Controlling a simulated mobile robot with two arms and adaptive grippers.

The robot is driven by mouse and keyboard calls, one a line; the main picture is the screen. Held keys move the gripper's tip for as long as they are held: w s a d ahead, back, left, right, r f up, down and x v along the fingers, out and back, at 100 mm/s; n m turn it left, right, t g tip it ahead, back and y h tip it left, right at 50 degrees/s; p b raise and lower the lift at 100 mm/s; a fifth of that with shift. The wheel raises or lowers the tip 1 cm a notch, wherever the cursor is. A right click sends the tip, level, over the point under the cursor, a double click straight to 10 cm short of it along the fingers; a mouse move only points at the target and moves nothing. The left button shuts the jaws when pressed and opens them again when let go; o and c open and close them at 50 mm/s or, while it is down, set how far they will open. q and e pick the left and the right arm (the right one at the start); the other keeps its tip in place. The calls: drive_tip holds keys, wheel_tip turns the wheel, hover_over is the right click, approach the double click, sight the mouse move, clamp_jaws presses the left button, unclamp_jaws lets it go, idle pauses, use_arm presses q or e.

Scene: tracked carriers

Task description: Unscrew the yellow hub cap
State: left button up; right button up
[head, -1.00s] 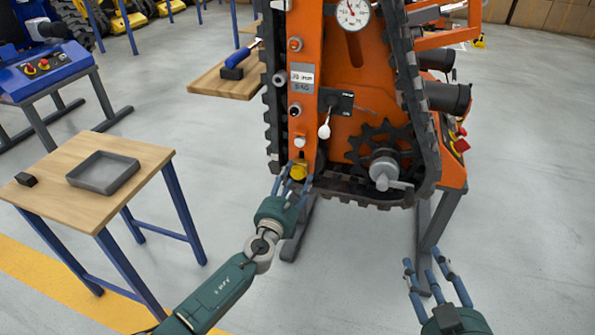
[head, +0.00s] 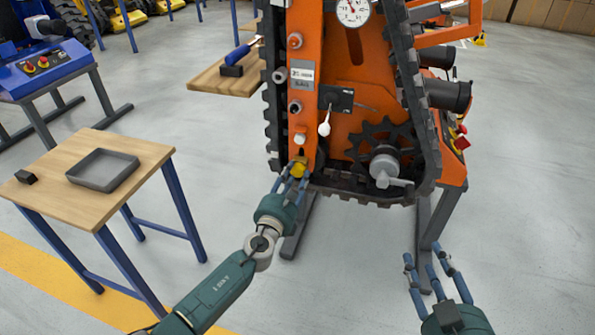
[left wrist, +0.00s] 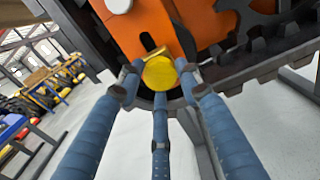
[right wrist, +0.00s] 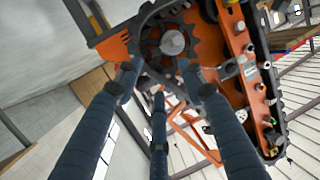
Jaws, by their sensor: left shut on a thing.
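The yellow hub cap (head: 299,169) sits at the lower left end of the orange track carrier (head: 330,60). It also shows in the left wrist view (left wrist: 160,73), face on, between my fingers. My left gripper (head: 296,177) is shut on the cap, with its blue fingers around the rim. Part of the cap's edge is hidden by the fingers. In the left wrist view the cap is close to the orange plate, and I cannot tell whether there is a gap behind it. My right gripper (head: 428,268) is open and empty, low at the right, apart from the machine.
A wooden table (head: 120,158) with a grey tray (head: 103,169) and a small black block (head: 26,177) stands at the left. A white-tipped lever (head: 324,128) is above. Floor in front is clear.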

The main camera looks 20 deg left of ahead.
use_arm(q)
drive_tip(key=n+b, duration=0.1)
drive_tip(key=n, duration=0.2)
drive_tip(key=shift+f, duration=0.15)
drive_tip(key=n+b, duration=0.1)
drive_tip(key=n, duration=0.5)
drive_tip(key=shift+c, duration=0.2)
use_arm(e)
wheel_tip(320, 180, up, 15)
drive_tip(key=a+t+y, duration=0.1)
drive_tip(key=t+y, duration=0.1)
drive_tip(key=t, duration=0.5)
drive_tip(key=shift+s+a+y, duration=0.3)
drive_tip(key=shift+s+a, duration=0.05)
drive_tip(key=shift+s, duration=0.1)
